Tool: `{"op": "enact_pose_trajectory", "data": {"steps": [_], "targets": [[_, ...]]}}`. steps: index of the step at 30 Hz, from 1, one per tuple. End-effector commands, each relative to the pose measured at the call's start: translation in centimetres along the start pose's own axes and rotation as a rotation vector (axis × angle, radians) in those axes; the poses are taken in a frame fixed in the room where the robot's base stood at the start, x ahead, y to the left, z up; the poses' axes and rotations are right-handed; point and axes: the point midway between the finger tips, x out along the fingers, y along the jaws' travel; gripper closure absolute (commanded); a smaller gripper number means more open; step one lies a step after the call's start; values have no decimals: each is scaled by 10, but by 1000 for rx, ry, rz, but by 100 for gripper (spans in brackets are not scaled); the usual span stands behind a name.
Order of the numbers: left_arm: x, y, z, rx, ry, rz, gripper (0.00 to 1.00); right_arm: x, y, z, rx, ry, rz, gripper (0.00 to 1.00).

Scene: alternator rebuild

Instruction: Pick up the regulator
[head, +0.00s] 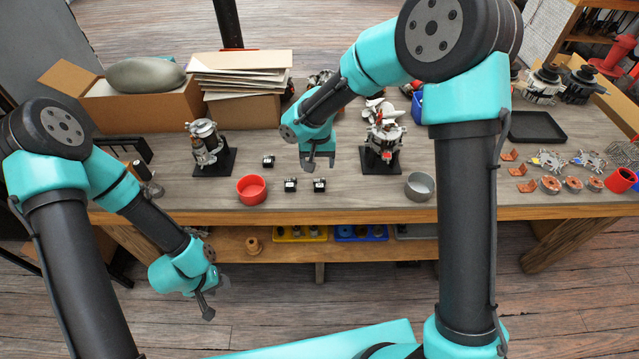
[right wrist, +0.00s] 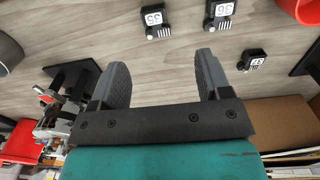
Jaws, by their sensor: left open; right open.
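Three small black regulators with white labels lie on the workbench: one at the right (head: 320,185), one beside it (head: 290,185), and one farther back (head: 268,161). My right gripper (head: 318,163) is open and empty above the bench, behind the two front regulators. In the right wrist view its spread fingers (right wrist: 162,78) have bare bench between them. My left gripper (head: 210,298) is open and empty, low in front of the bench.
A red cup (head: 251,190) stands left of the regulators and a grey cup (head: 420,187) right of them. Alternator assemblies stand on black bases at left (head: 205,145) and right (head: 384,140). Cardboard boxes (head: 150,108) fill the back left. A black tray (head: 535,127) lies at the right.

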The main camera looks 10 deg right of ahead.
Motion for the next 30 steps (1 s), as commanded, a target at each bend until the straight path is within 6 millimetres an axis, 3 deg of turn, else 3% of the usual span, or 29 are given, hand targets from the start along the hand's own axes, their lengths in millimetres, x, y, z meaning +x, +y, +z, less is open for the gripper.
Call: {"op": "enact_pose_trajectory", "data": {"steps": [6, 22, 30], "targets": [[0, 0, 0, 0, 0, 0, 57, 36, 1, 0, 1, -3, 2, 29], [0, 0, 0, 0, 0, 0, 57, 48, 1, 1, 1, -1, 1, 29], [0, 0, 0, 0, 0, 0, 57, 81, 7, 3, 0, -4, 2, 29]]}}
